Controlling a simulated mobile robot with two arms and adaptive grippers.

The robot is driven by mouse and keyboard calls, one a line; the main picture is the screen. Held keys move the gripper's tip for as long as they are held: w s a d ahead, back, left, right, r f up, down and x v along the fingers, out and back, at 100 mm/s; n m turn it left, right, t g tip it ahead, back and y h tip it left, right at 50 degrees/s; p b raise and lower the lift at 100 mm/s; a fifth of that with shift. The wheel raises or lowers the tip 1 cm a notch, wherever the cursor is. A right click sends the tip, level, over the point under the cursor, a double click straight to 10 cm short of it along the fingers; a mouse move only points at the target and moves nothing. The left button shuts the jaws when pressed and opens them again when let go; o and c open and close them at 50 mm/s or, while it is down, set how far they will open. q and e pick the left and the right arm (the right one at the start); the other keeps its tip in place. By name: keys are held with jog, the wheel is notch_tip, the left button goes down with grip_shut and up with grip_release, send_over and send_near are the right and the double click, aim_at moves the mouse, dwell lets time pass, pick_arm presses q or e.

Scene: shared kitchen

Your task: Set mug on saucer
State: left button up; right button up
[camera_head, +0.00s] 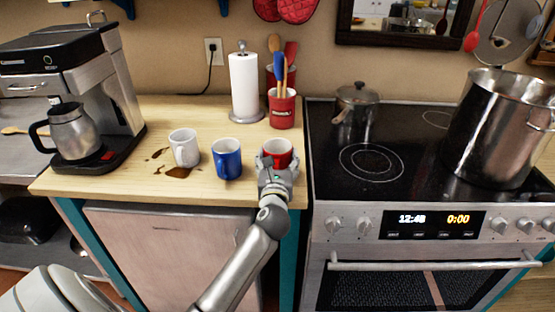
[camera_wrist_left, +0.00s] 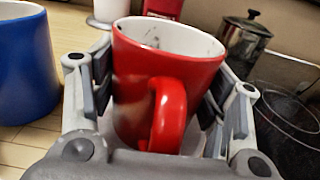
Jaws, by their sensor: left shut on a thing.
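A red mug (camera_head: 278,147) stands near the right end of the wooden counter, beside the stove. My left gripper (camera_head: 274,165) reaches it from the front and is shut on it. In the left wrist view, the red mug (camera_wrist_left: 165,60) sits upright between the two fingers of the left gripper (camera_wrist_left: 160,82), its handle facing the camera. A pale surface shows low beside the mug there; I cannot tell whether it is a saucer or part of the gripper. No saucer can be made out clearly in the head view. My right gripper is not in view.
A blue mug (camera_head: 227,160) stands close left of the red one, then a white mug (camera_head: 184,148) by brown spills (camera_head: 178,172). Behind are a paper towel roll (camera_head: 245,87) and a red utensil holder (camera_head: 283,110). The stove (camera_head: 395,150) is at right, a coffee maker (camera_head: 110,90) at left.

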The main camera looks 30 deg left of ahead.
pick_arm(q)
jog(key=shift+r, duration=0.15)
jog(key=o, duration=1.1)
jog(key=shift+f, duration=0.25)
jog(key=shift+o, duration=1)
jog(key=shift+s+d+r, duration=0.1)
jog(key=shift+r, duration=0.1)
jog(key=b+v, duration=0.1)
jog(key=v, duration=1.1)
